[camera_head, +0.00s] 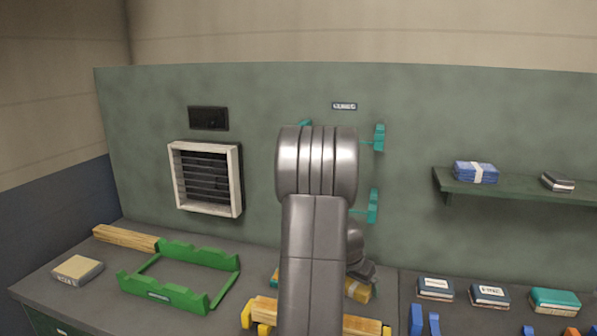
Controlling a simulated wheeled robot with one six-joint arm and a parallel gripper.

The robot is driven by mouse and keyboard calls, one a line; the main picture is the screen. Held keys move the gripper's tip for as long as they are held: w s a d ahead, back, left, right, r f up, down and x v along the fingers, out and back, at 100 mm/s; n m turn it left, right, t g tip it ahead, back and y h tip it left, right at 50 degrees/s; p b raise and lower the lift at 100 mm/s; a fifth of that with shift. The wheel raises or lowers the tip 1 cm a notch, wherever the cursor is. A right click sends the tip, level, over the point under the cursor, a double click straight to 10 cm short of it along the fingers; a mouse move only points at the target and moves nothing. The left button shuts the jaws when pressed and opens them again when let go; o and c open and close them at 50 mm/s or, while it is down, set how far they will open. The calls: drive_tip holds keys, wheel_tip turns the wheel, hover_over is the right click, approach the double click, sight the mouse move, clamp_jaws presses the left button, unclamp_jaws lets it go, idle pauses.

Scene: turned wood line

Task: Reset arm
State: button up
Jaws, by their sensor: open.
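My arm (315,220) stands upright in the middle of the head view, its large grey joint (317,163) in front of the back panel. Part of my gripper (362,271) shows as dark grey shapes to the right of the arm, low over the bench. It is open. The arm hides most of it, and its fingertips are not clearly seen. A yellowish wooden piece (358,291) lies just below it; I cannot tell whether they touch. I see nothing held.
A green cradle (165,291), a wooden bar (125,238) and a tan block (77,270) lie on the left bench. Wooden stock (360,325) lies at the front. Teal brackets (373,206) jut from the panel. A shelf (520,190) and several small boxes (435,289) are right.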

drive_tip(key=shift+r, duration=0.3)
